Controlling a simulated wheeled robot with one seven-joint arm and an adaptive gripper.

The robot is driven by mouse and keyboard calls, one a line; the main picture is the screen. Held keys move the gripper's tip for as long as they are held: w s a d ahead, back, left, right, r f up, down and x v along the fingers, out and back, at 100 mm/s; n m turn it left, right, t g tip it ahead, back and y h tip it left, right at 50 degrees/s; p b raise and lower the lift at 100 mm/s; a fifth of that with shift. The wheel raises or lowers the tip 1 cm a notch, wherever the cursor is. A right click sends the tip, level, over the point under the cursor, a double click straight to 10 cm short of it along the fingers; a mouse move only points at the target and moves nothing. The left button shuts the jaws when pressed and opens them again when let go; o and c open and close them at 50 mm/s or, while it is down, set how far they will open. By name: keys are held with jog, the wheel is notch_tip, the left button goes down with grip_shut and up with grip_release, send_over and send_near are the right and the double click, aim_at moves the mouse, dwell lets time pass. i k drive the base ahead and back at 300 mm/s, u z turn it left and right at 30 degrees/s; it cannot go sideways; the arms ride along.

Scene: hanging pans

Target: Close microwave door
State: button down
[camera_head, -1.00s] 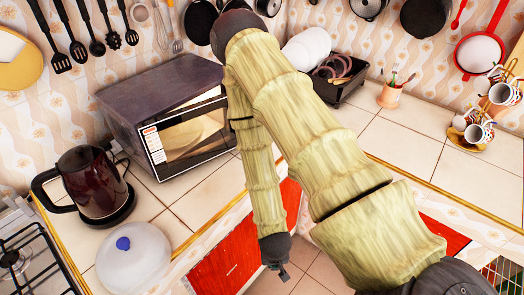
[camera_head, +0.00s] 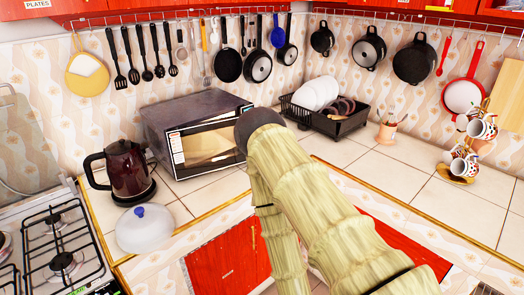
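The microwave (camera_head: 185,110) stands on the tiled counter, left of the picture's middle. It has a dark grey top and a dark-framed front. Its front window (camera_head: 212,146) looks pale, with a light strip of controls (camera_head: 177,150) at the left edge. I cannot tell whether the door is fully shut or slightly ajar. My pale, ribbed arm rises from the lower right, and its dark upper joint covers the microwave's right front edge. The lower arm section runs down to the bottom edge. My gripper is not in view.
A dark red kettle (camera_head: 128,172) and a white lid with a blue knob (camera_head: 145,229) stand left of the microwave. A gas hob (camera_head: 62,240) is at lower left. A black dish rack (camera_head: 330,120) stands to the right. Pans and utensils hang above. Counter at right is mostly clear.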

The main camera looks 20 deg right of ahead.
aim_at(181, 171)
jog(key=u, duration=0.4)
jog(key=i, duration=1.3)
jog(key=z, duration=1.65)
